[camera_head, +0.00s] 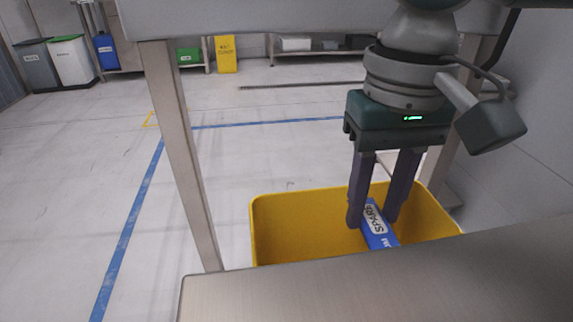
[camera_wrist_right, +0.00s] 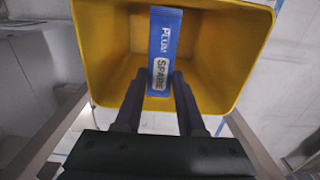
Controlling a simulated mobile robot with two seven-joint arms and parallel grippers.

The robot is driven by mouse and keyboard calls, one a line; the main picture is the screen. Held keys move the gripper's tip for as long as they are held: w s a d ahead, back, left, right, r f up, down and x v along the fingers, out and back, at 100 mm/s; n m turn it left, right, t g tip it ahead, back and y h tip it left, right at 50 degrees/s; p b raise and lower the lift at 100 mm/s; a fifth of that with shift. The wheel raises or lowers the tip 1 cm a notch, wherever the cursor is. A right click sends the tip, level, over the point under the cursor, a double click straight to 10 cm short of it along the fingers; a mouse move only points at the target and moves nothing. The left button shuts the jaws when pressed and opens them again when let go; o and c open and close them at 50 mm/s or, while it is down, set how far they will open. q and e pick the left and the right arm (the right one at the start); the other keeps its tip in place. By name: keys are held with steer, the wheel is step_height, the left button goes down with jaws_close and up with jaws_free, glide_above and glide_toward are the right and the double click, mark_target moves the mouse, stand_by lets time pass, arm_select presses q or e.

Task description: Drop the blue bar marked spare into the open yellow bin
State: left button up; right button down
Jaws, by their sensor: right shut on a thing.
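The blue bar (camera_head: 377,231) has a white label that reads SPARE. My right gripper (camera_head: 370,222) is shut on it, with one finger on each side, and holds it over the open yellow bin (camera_head: 262,225). In the right wrist view, the bar (camera_wrist_right: 165,40) extends out from between the fingertips (camera_wrist_right: 160,80), with the bin (camera_wrist_right: 105,35) around and behind it. I cannot tell exactly how far the bar is above the bin's floor. My left gripper is in neither view.
A table edge (camera_head: 380,285) crosses the front and hides the bin's near side. A frame post (camera_head: 182,150) stands left of the bin. Grey and white waste bins (camera_head: 72,62) and a yellow sign (camera_head: 226,55) stand far back. The floor at left is clear.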

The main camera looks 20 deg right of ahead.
steer(key=shift+f, duration=0.1)
steer(key=shift+c, duration=2.1)
jaws_free()
step_height(320, 180, up, 10)
steer(key=p, duration=0.4)
